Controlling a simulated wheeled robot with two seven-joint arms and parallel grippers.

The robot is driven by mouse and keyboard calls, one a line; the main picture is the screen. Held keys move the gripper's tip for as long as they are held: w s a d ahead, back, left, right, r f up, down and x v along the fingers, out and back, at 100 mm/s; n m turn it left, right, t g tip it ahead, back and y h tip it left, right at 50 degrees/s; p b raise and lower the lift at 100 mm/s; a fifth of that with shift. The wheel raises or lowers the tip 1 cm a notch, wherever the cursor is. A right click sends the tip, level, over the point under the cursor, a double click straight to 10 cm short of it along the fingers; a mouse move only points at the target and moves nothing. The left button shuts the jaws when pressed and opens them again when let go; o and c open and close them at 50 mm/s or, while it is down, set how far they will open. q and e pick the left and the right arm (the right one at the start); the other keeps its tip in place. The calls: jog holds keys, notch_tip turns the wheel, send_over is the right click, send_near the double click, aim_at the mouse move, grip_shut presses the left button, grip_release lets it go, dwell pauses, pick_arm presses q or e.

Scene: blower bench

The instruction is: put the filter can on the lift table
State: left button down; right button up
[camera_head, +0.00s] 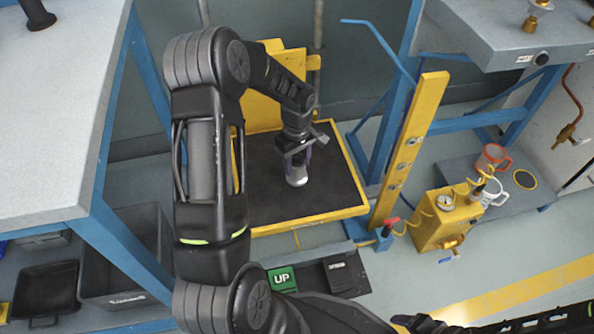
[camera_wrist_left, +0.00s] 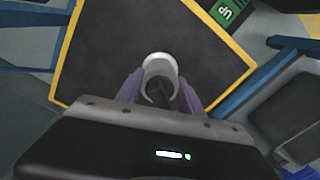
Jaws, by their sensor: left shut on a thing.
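The filter can (camera_head: 297,177) is a small pale grey cylinder with a white lower end. My left gripper (camera_head: 298,160) is shut on it, over the lift table (camera_head: 350,199), which has a black top and a yellow rim. In the left wrist view, the can (camera_wrist_left: 158,68) sits between the purple fingers of my left gripper (camera_wrist_left: 160,88), with the black table top (camera_wrist_left: 100,50) behind it. I cannot tell whether the can touches the table top. Of my right arm, only a dark part shows at the lower right of the head view; its gripper is not visible.
A green UP pedal (camera_head: 282,279) and a dark pedal (camera_head: 346,272) lie in front of the lift table. A yellow post (camera_head: 412,140) and a yellow box with a gauge (camera_head: 445,218) stand to its right. A grey bench (camera_head: 50,110) is at the left.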

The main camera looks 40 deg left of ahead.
aim_at(297, 171)
pick_arm(q)
jog(key=shift+f+b, duration=0.45)
jog(key=shift+f, duration=1.3)
jog(key=shift+f, duration=0.15)
jog(key=c, duration=0.7)
grip_release()
jog(key=shift+c, duration=0.2)
jog(key=shift+r, duration=0.25)
notch_tip(297, 171, up, 12)
jog(key=p, duration=0.4)
jog(key=shift+f, duration=0.1)
